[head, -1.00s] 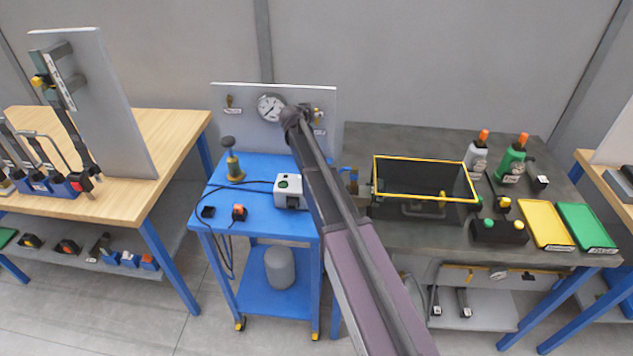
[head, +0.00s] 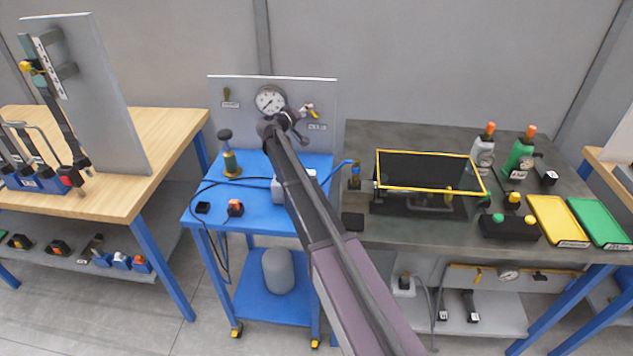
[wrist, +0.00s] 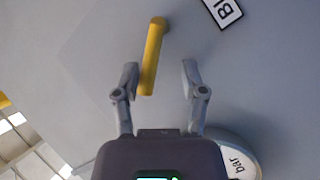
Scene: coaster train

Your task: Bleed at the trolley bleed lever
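The yellow bleed lever (head: 310,110) is at the right of the grey upright panel on the blue trolley. In the wrist view, the lever (wrist: 152,58) shows as a yellow bar, with a partly cut-off label starting "Bl" (wrist: 227,10) beside it. My gripper (wrist: 160,78) is open. The lever's free end shows between the fingers, closer to the left one; I see no clear contact. In the head view, my gripper (head: 301,123) is just below and left of the lever, in front of the panel.
A round gauge (head: 270,99) sits left of the lever; its "bar" face (wrist: 236,160) is near my gripper in the wrist view. A second small lever (head: 227,94) is farther left. The blue trolley top (head: 255,215) carries a brass-coloured fitting (head: 231,162) and cables.

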